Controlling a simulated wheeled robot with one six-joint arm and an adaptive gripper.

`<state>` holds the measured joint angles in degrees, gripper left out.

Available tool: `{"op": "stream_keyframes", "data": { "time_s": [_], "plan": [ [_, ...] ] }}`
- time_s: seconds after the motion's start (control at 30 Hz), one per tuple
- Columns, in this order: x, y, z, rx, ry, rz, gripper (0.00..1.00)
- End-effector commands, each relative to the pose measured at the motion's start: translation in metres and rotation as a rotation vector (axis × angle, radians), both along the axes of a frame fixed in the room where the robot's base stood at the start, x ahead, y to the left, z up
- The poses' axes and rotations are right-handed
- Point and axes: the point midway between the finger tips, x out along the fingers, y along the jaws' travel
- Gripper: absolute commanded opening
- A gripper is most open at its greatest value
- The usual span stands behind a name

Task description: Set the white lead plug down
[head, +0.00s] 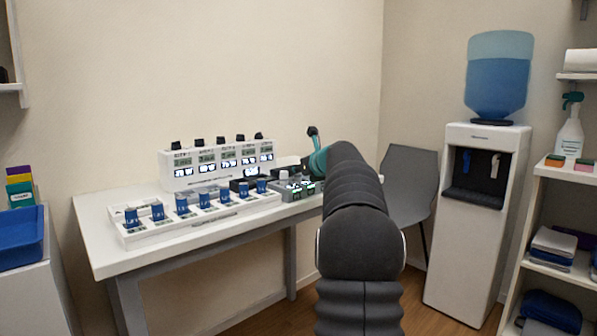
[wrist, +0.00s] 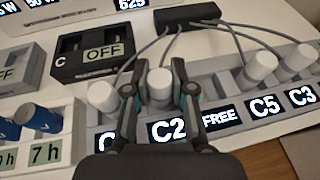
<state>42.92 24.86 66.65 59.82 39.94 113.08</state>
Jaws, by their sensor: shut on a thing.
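My gripper (wrist: 158,76) is shut on a white lead plug (wrist: 160,86), with one dark finger on each side of it. The held plug shows just behind the C2 label (wrist: 168,130) of the grey lead panel. I cannot tell whether it touches the panel. A grey lead runs from it up to a black hub (wrist: 186,17). Another white plug (wrist: 103,95) stands left of my gripper. Two more stand to the right, behind C5 (wrist: 262,65) and C3 (wrist: 299,57). The FREE place (wrist: 219,119) between C2 and C5 shows no plug.
A black unit marked C and OFF (wrist: 70,62) stands behind the left plug. Blue cells (wrist: 38,117) stand in a white rack at the left. The white table (head: 110,245) carries these devices. A water cooler (head: 468,220) stands at the right.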

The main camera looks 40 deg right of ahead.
Motion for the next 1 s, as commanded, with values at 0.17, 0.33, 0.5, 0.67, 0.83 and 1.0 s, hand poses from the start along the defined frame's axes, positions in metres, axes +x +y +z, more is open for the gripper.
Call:
{"op": "stream_keyframes", "data": {
  "time_s": [0.17,0.33,0.5,0.67,0.83,1.0],
  "plan": [
    [0.0,0.0,-0.001,0.0,0.0,0.0,0.48],
    [0.0,0.0,-0.001,0.0,0.0,0.0,0.48],
    [0.0,0.0,0.002,0.0,0.0,0.0,0.48],
    [-0.016,0.001,0.007,0.0,0.0,-0.002,0.48],
    [-0.047,0.005,0.019,0.0,0.0,-0.003,0.48],
    [-0.078,0.008,0.03,0.0,0.0,-0.002,0.48]
  ]
}}
